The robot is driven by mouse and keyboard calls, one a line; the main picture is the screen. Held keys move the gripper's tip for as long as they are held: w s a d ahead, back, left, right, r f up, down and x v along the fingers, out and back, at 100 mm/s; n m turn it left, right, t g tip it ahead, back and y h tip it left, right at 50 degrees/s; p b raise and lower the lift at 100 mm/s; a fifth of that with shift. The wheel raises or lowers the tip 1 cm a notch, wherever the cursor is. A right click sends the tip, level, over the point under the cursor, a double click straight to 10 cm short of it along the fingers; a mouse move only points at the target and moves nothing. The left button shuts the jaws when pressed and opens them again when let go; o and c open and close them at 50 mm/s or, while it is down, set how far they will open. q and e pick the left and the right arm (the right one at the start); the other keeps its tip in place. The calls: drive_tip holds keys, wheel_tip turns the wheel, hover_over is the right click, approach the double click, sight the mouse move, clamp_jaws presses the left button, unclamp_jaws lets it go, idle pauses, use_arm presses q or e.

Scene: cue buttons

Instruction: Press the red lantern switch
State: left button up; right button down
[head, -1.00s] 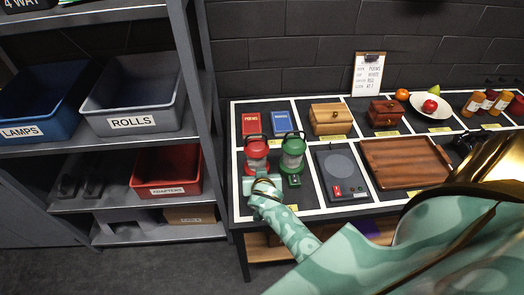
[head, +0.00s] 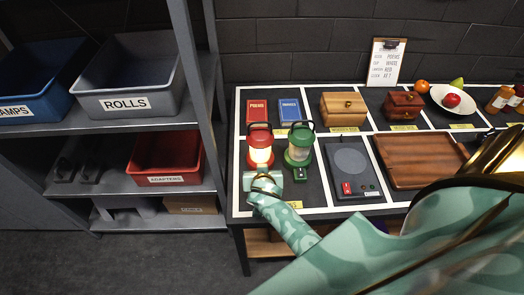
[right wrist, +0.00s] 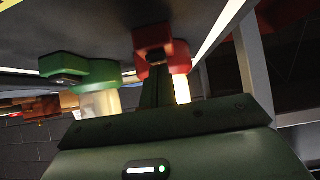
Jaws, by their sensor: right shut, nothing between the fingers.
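The red lantern (head: 260,132) stands upright at the left front of the table, and its globe glows. In the right wrist view the red lantern (right wrist: 179,57) shows with a red switch block (right wrist: 152,37) on its base. My right gripper (head: 263,179) is shut and empty, right in front of that base. In the right wrist view its fingertips (right wrist: 157,72) meet the dark switch area; I cannot tell whether they touch. In the head view the gripper hides the red lantern's switch. My left gripper is not in view.
A green lantern (head: 300,137) stands unlit close to the right, with its switch block (head: 300,174) in front. Behind are a red book (head: 257,111) and a blue book (head: 289,111). A dark device (head: 350,162) with a red switch lies further right. Shelves with bins stand left.

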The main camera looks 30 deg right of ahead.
drive_tip(key=shift+b, duration=0.3)
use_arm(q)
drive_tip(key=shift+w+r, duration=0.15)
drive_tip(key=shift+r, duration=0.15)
use_arm(e)
drive_tip(key=shift+w+d+r, duration=0.3)
drive_tip(key=shift+w+d, duration=0.1)
drive_tip(key=shift+w, duration=0.25)
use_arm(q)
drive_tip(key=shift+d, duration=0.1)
